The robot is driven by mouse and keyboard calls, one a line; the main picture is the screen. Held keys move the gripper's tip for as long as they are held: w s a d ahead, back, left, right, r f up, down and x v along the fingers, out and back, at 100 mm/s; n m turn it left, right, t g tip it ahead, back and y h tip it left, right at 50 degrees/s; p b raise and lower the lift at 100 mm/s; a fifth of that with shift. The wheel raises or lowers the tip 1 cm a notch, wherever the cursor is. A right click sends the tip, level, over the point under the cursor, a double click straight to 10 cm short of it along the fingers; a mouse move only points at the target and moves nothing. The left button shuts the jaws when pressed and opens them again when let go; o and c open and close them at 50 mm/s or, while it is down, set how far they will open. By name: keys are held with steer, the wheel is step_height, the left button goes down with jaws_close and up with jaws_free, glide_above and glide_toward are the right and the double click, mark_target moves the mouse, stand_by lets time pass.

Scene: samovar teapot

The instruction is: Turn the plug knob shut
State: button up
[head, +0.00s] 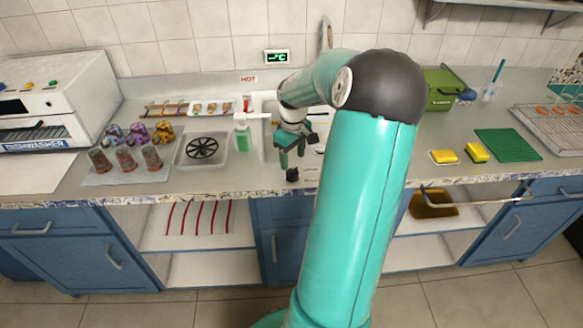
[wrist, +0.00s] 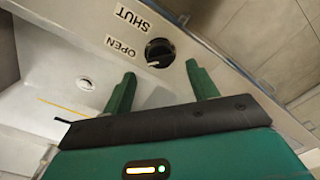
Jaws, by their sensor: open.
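The plug knob (wrist: 159,52) is round and black, set on the pale counter edge. Its white mark is on its lower-left side, nearer the OPEN label (wrist: 121,47) than the SHUT label (wrist: 131,17). In the head view the knob (head: 292,175) is a small dark thing at the counter's front edge. My gripper (wrist: 160,69) is open, its two green fingers pointing towards the knob, one to each side of it in the picture. The jaws look empty, and I see no contact with the knob. In the head view my gripper (head: 291,160) hangs just above the knob.
A green soap bottle (head: 242,138) stands left of my gripper. A drain basket (head: 202,149) and a mat with glasses (head: 125,160) are further left. Yellow sponges (head: 476,152) and a green mat (head: 507,145) lie on the right. My arm hides part of the sink.

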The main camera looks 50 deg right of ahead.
mark_target(292, 169)
step_height(292, 169, down, 6)
steer(key=shift+r, duration=0.25)
steer(key=c, duration=1)
